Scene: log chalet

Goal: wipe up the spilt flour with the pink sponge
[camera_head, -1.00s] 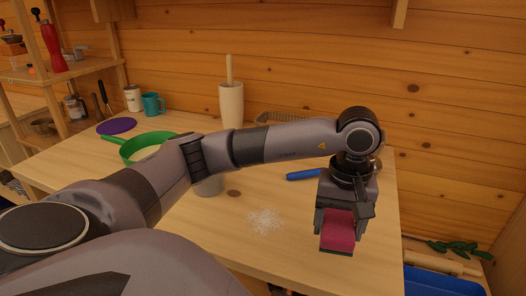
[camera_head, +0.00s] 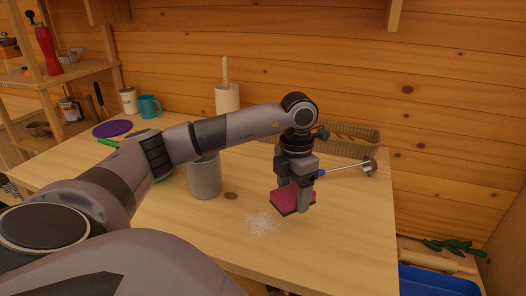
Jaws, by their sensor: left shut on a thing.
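The pink sponge (camera_head: 288,203) with a dark underside is held in my left gripper (camera_head: 294,193), which is shut on it. The sponge is over the wooden table (camera_head: 345,240), just right of and slightly behind the spilt flour in the picture; I cannot tell whether it touches the table. The flour (camera_head: 263,223) is a loose white patch on the table, in full view. My right gripper is not in view.
A grey cup (camera_head: 205,178) stands left of the sponge, near the flour. Behind are a wicker basket (camera_head: 350,137), a blue-handled tool (camera_head: 345,168) and a tall pale container (camera_head: 227,97). A teal mug (camera_head: 150,106) and purple disc (camera_head: 113,128) stand back left. The table's front right is clear.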

